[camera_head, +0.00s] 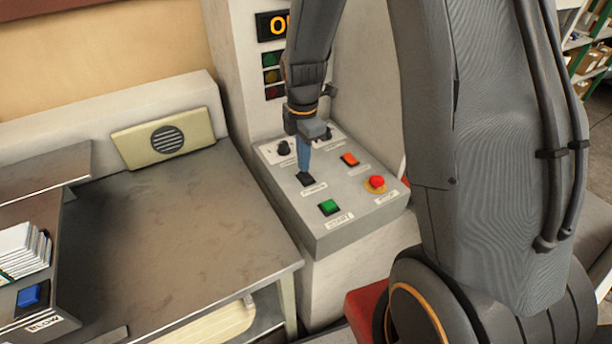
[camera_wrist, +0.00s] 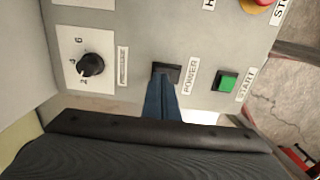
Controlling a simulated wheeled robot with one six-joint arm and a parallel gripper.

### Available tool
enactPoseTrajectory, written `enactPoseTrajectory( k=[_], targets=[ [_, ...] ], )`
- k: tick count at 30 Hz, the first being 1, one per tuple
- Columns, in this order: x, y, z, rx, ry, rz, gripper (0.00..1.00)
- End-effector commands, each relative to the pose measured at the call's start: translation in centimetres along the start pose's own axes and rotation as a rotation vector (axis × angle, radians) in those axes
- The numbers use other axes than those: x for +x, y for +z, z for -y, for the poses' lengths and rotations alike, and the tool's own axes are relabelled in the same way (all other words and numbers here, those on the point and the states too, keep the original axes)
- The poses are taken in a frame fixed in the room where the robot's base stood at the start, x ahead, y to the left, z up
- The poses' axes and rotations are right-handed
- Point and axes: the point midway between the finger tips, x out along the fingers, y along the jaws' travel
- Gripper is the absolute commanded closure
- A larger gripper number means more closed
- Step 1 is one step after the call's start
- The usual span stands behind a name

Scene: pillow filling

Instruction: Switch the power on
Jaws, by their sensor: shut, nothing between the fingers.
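The grey control panel (camera_head: 285,199) stands right of the table. Its black power switch (camera_head: 305,180) sits near the panel's left side, and in the wrist view the switch (camera_wrist: 173,70) lies beside the POWER label (camera_wrist: 190,76). My gripper (camera_head: 304,170) points down at the switch with its blue fingers closed together and nothing between them. In the wrist view the fingertips (camera_wrist: 161,78) overlap the near edge of the switch. I cannot tell whether they touch it. The lit display (camera_head: 275,26) above the panel is partly hidden by my arm.
Close to the switch are the green START button (camera_head: 329,207), the orange button (camera_head: 349,159), the red STOP button (camera_head: 376,182) and the pressure knob (camera_wrist: 91,64). A blue button (camera_head: 29,296) is at far left. The metal table (camera_head: 190,225) is mostly clear.

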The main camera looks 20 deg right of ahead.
Motion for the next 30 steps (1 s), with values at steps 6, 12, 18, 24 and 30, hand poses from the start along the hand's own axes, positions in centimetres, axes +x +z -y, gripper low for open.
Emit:
enactPoseTrajectory(
  k=[6, 12, 18, 24, 30],
  targets=[
    [0.00, 0.00, 0.00, 0.000, 0.000, 0.000, 1.00],
    [0.03, 0.00, 0.00, 0.000, 0.000, 0.000, 1.00],
    [0.26, 0.00, 0.01, 0.000, 0.000, 0.000, 1.00],
    [0.55, 0.00, 0.01, 0.000, -0.001, 0.000, 1.00],
    [0.82, 0.00, 0.02, 0.000, -0.001, 0.000, 1.00]
  ],
)
